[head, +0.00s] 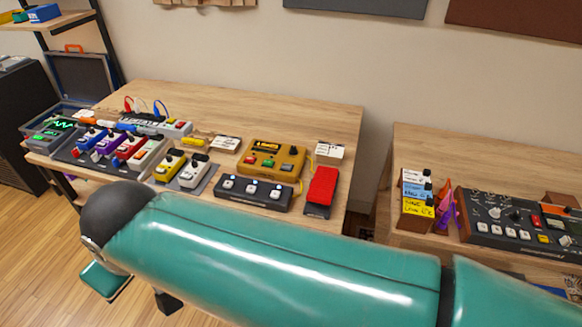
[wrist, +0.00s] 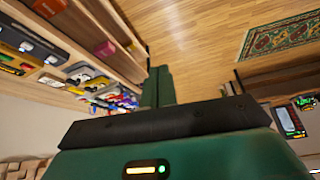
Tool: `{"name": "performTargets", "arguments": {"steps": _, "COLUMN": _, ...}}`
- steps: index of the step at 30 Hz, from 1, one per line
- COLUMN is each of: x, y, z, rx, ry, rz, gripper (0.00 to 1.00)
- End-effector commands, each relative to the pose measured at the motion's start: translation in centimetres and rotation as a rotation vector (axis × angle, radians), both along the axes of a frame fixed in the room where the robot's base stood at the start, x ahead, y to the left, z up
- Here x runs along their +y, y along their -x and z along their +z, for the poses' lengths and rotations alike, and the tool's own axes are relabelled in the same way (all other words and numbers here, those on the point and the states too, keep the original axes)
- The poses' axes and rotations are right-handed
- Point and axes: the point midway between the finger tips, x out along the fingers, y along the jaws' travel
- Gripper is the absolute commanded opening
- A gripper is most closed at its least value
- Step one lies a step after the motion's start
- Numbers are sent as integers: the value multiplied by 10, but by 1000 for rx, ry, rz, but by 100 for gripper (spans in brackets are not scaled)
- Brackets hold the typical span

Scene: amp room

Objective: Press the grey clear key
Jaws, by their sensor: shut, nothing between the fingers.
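No key can be read as the grey clear key at this size. The ochre box (head: 272,158) on the left table has a small display, a knob and small coloured keys, red and green among them. The dark control box (head: 480,232) on the right table has knobs and several small keys, pale, red and yellow. I cannot tell which box bears the clear key. My gripper (wrist: 158,87) shows in the wrist view as two green fingers, shut together and empty, apart from the tables.
The left table (head: 200,97) also holds a black footswitch box (head: 253,193), a red pedal (head: 321,190), several small coloured pedals and cables. A stack of labelled boxes (head: 417,200) stands left of the dark control box. A patterned rug (wrist: 285,35) lies on the floor.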

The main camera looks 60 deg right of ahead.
Motion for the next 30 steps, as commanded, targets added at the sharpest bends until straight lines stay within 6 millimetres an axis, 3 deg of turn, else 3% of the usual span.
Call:
{"name": "performTargets", "arguments": {"steps": 9, "x": -2, "y": -1, "z": 0, "rx": 1, "ry": 4, "rz": -1, "gripper": 0}}
{"name": "performTargets", "arguments": {"steps": 14, "x": -27, "y": -20, "z": 1, "rx": 22, "ry": 70, "rz": -15, "gripper": 0}}
{"name": "performTargets", "arguments": {"steps": 17, "x": -64, "y": -42, "z": 2, "rx": 54, "ry": 161, "rz": -25, "gripper": 0}}
{"name": "performTargets", "arguments": {"steps": 20, "x": -115, "y": -63, "z": 0, "rx": 105, "ry": 273, "rz": -29, "gripper": 0}}
{"name": "performTargets", "arguments": {"steps": 25, "x": -211, "y": -86, "z": -9, "rx": 226, "ry": 453, "rz": -14, "gripper": 0}}
{"name": "performTargets", "arguments": {"steps": 30, "x": -314, "y": -91, "z": -29, "rx": 380, "ry": 603, "rz": 29, "gripper": 0}}
